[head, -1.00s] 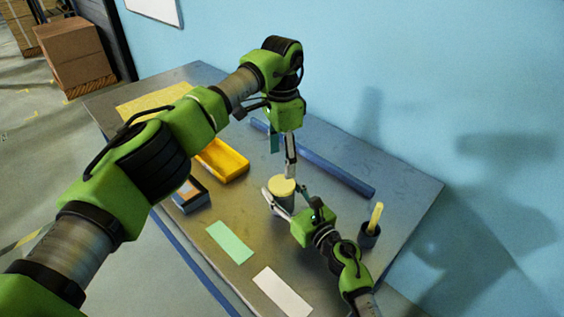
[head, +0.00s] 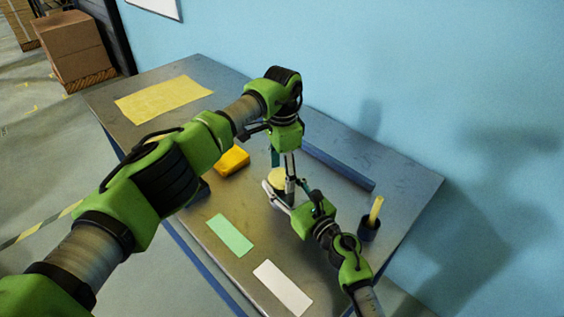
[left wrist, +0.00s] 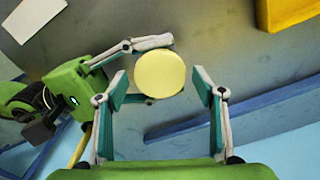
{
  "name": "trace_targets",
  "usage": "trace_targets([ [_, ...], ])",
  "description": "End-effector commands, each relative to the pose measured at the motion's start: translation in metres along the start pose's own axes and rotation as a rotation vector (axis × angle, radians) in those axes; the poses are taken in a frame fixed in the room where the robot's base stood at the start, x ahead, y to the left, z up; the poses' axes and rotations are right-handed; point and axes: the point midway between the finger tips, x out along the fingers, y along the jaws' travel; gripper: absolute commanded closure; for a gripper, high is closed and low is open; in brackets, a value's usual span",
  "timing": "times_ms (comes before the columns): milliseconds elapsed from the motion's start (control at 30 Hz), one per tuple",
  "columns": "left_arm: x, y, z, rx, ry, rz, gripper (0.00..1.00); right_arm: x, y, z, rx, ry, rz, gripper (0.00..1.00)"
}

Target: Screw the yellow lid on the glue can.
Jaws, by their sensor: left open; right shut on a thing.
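The yellow lid (head: 276,175) is on top of the glue can, and it shows as a round disc in the left wrist view (left wrist: 160,74). The can's body is mostly hidden under the lid and behind the fingers. My right gripper (head: 283,194) is shut on the can from the near right side. My left gripper (head: 287,181) points down over the lid. In the left wrist view its open fingers (left wrist: 160,82) stand on either side of the lid, with gaps showing. I cannot tell how tightly the lid is seated.
A blue bar (head: 338,166) lies behind the can. A dark cup with a yellow stick (head: 369,231) stands right. A yellow bin (head: 232,160) is left, partly hidden by my arm. Green (head: 230,236) and white (head: 283,288) sheets lie in front; a yellow sheet (head: 163,100) lies far left.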

Motion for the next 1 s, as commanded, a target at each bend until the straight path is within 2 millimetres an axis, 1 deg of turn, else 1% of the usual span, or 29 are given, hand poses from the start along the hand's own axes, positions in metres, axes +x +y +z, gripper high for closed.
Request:
trace_targets([
  [100,0.0033,-0.0001,-0.0002,0.001,0.000,-0.001,0.38,-0.0001,-0.0006,0.0000,-0.001,0.000,-0.001,1.00],
  [333,0.0034,-0.0002,-0.0001,0.000,0.001,-0.001,0.38,0.0000,-0.0005,0.0000,-0.001,0.000,-0.001,1.00],
  [367,0.0034,-0.0002,-0.0001,0.000,0.001,-0.001,0.45,0.0000,-0.0005,0.0000,-0.001,0.000,-0.001,1.00],
  [400,0.0034,-0.0002,-0.0001,0.000,0.001,-0.001,0.56,0.0000,-0.0005,0.0000,-0.001,0.000,-0.001,1.00],
  [467,0.0033,-0.0002,-0.0001,0.000,0.001,-0.001,0.71,0.0000,-0.0005,0.0000,-0.001,0.000,-0.001,1.00],
  [500,0.0034,-0.0002,0.0000,0.000,0.001,0.000,0.77,0.0000,-0.0005,-0.0001,-0.001,0.000,-0.001,1.00],
  [667,0.0033,-0.0004,0.0001,0.029,0.000,-0.001,0.77,0.0000,-0.0004,-0.0001,-0.001,0.000,-0.001,1.00],
  [900,0.0035,-0.0006,0.0002,0.259,0.000,-0.001,0.77,0.0000,0.0001,0.0000,-0.001,0.000,0.001,1.00],
  [1000,0.0034,-0.0004,0.0000,0.296,0.000,-0.001,0.77,0.0000,0.0003,0.0000,-0.001,0.000,0.002,1.00],
])
